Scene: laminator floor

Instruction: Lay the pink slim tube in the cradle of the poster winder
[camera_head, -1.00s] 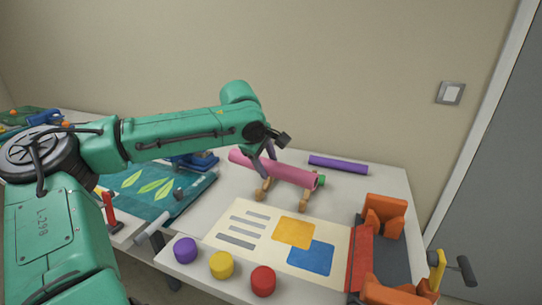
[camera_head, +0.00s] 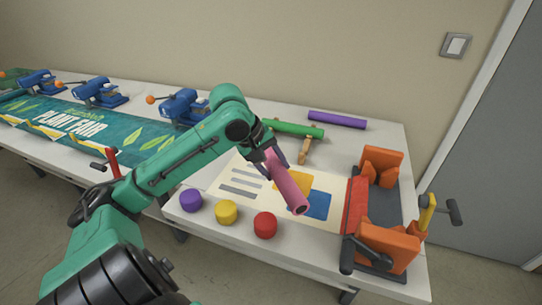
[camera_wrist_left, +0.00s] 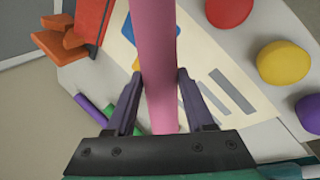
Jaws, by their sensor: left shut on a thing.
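The pink slim tube (camera_head: 286,184) is held by my left gripper (camera_head: 270,158) above the poster sheet, with its open end tilted toward the front. In the left wrist view the pink tube (camera_wrist_left: 157,65) runs between the two dark fingers of the left gripper (camera_wrist_left: 155,88), which are shut on it. The poster winder stands at the right end of the table, with orange cradle blocks (camera_head: 382,167) at the back and orange blocks (camera_head: 388,246) at the front, a red strip and a grey base. The cradle between them looks empty. My right gripper is not in view.
A green tube (camera_head: 297,130) rests on a wooden stand (camera_head: 305,152), with a purple tube (camera_head: 337,119) behind it. Purple, yellow (camera_head: 227,212) and red (camera_head: 265,225) knobs line the front edge.

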